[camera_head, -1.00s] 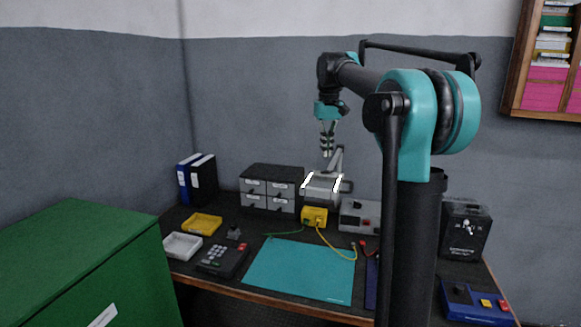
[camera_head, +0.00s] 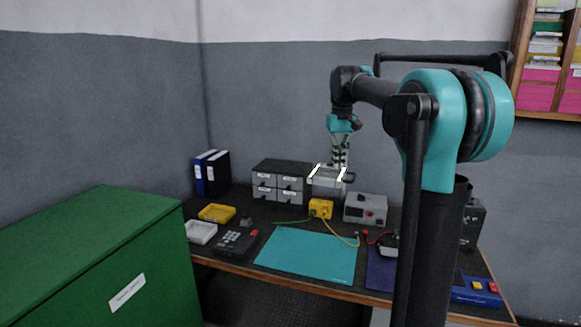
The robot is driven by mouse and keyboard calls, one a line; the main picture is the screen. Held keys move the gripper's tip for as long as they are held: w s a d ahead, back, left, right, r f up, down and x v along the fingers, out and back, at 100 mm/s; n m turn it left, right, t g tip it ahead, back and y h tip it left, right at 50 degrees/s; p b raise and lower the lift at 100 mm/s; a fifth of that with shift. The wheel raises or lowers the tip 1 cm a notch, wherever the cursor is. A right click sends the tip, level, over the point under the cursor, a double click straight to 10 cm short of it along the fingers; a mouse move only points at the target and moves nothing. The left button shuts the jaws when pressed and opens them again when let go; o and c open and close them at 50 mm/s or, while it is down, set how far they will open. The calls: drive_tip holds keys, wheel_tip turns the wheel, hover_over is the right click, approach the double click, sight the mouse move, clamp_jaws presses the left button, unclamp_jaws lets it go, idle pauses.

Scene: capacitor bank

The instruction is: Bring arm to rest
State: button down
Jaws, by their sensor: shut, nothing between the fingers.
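My gripper (camera_head: 340,166) hangs from my arm over the back of the workbench, pointing down. Its fingers look close together, with nothing seen between them. The fingertips are partly hidden behind or against a grey lamp-like head (camera_head: 326,178), and I cannot tell whether they touch it. My arm reaches from the right across the upper part of the view.
The bench holds a teal mat (camera_head: 308,256), a dark drawer unit (camera_head: 279,182), a yellow box (camera_head: 320,208), a grey instrument (camera_head: 365,209), a black keypad device (camera_head: 236,242), and yellow (camera_head: 216,213) and white (camera_head: 200,232) trays. A green cabinet (camera_head: 90,250) stands front left.

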drive_tip(key=s+d+f+m+t, duration=0.1)
drive_tip(key=s+f+t, duration=0.1)
drive_tip(key=s+f, duration=1.2)
drive_tip(key=s+d+f+m+t, duration=0.1)
drive_tip(key=s+d+f, duration=0.1)
drive_tip(key=s+f, duration=1.3)
wheel_tip(320, 180, down, 3)
drive_tip(key=shift+d+r+t, duration=0.1)
drive_tip(key=shift+d+t, duration=0.15)
drive_tip(key=shift+t, duration=0.15)
